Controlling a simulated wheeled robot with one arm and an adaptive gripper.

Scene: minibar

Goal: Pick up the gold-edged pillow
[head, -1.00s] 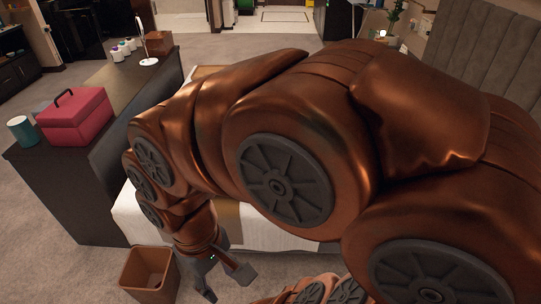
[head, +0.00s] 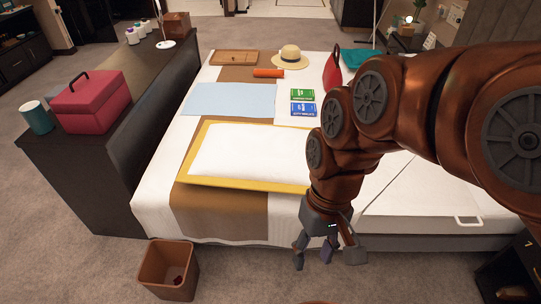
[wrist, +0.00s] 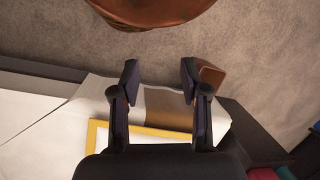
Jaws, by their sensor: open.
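The gold-edged pillow (head: 250,153) lies flat on the bed, white in the middle with a yellow-gold border. Its right part is hidden behind my arm in the head view. In the wrist view a corner of its gold edge (wrist: 155,131) shows below and between my fingers. My gripper (head: 328,258) hangs past the near edge of the bed, in front of the pillow's near right corner. Its fingers are apart and empty, pointing down. In the wrist view the fingertips (wrist: 158,80) are spread wide.
The bed (head: 160,200) also bears a light blue cloth (head: 230,99), green and blue booklets (head: 303,109), an orange roll (head: 268,73), a hat (head: 290,58) and a red bag (head: 332,72). A brown bin (head: 168,270) stands on the floor. A dark counter (head: 85,165) is at left.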

